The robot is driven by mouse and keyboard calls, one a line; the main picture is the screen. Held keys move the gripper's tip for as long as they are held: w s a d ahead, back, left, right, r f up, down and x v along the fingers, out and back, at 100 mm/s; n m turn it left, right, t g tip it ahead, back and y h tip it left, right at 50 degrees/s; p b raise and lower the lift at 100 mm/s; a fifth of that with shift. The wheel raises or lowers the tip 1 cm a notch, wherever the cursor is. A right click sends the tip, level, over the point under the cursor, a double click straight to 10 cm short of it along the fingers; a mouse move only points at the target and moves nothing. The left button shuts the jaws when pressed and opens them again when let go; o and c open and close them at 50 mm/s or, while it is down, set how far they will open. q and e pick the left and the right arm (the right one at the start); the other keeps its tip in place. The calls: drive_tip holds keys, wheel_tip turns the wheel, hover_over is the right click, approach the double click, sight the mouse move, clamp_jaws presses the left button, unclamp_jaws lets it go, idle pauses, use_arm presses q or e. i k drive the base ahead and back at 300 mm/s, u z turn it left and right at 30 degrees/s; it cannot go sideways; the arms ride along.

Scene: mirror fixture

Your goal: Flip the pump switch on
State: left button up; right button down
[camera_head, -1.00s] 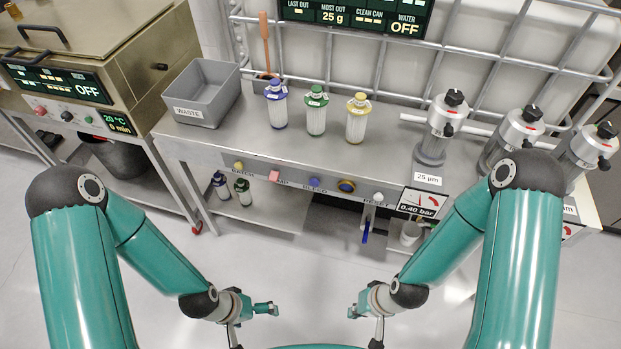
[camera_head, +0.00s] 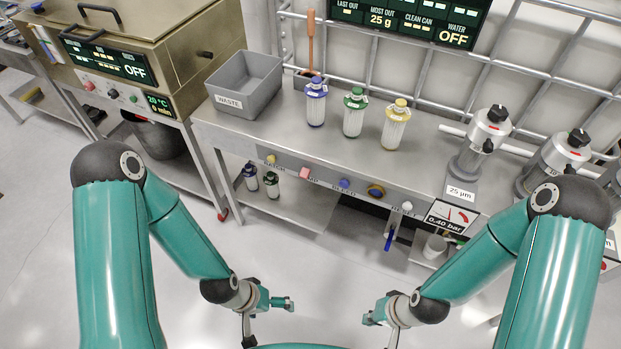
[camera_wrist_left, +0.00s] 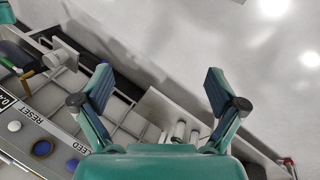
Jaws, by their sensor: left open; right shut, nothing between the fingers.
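My left gripper (camera_head: 290,303) is open and empty, well in front of and below the panel in the head view. Its two spread fingers (camera_wrist_left: 158,75) also show in the left wrist view, with nothing between them. My right gripper (camera_head: 368,318) is shut and empty, apart from the panel, to the right of the left one.
The panel (camera_head: 330,180) also carries a yellow batch button (camera_head: 271,159), a blue bleed button (camera_head: 344,183), a yellow-ringed knob (camera_head: 376,191) and a white reset button (camera_head: 407,206). A pressure gauge (camera_head: 452,215) reads 0.40 bar. A grey waste bin (camera_head: 243,103) and filter cartridges stand above.

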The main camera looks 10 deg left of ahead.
sight(305, 173)
drive_tip(key=u, duration=0.75)
drive_tip(key=k, duration=1.35)
drive_tip(key=z, duration=0.75)
drive_tip(key=i, duration=1)
drive_tip(key=u, duration=0.05)
